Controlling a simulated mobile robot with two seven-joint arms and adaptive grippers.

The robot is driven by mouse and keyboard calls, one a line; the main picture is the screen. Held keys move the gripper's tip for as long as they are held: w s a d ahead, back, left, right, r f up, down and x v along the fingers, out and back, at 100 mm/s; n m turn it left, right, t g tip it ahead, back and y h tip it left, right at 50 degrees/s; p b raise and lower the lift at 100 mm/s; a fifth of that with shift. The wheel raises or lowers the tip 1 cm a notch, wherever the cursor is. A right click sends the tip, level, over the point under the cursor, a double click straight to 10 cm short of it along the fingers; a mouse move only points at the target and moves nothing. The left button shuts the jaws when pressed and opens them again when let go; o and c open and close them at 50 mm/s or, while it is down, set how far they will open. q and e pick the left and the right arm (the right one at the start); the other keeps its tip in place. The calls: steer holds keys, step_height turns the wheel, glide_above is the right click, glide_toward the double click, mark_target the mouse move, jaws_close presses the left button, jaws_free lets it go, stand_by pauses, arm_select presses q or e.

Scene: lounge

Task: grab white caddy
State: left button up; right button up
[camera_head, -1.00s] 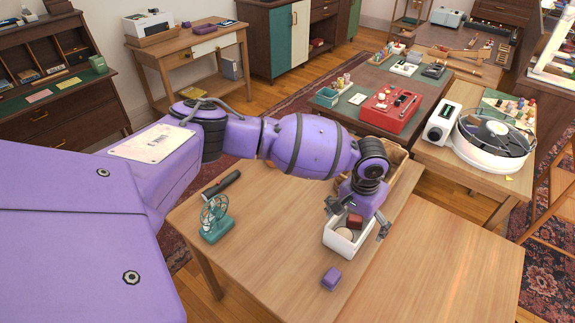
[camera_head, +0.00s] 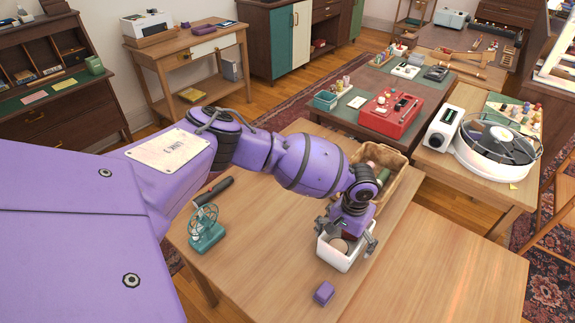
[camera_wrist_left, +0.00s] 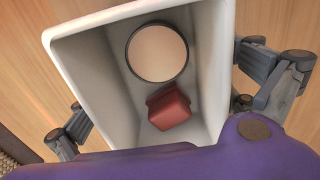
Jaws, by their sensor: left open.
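The white caddy (camera_head: 338,260) is an open box on the wooden table, below my left gripper (camera_head: 346,238). In the left wrist view the caddy (camera_wrist_left: 88,88) holds a round tan item with a dark rim (camera_wrist_left: 157,52) and a red block (camera_wrist_left: 168,108). My left gripper (camera_wrist_left: 170,103) is open, with one finger outside each of two opposite sides of the caddy. I cannot tell whether the fingers touch the walls. The gripper's body hides part of the caddy. My right gripper is not in view.
A wicker basket (camera_head: 398,185) with items stands just behind the caddy. A small purple box (camera_head: 324,293) lies in front of it. A teal fan (camera_head: 206,232) and a dark cylindrical object (camera_head: 212,190) are at the left. The table's middle (camera_head: 270,225) is clear.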

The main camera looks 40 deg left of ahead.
arm_select(q)
steer(key=shift+w+r, duration=0.1)
steer(key=c, duration=1.4)
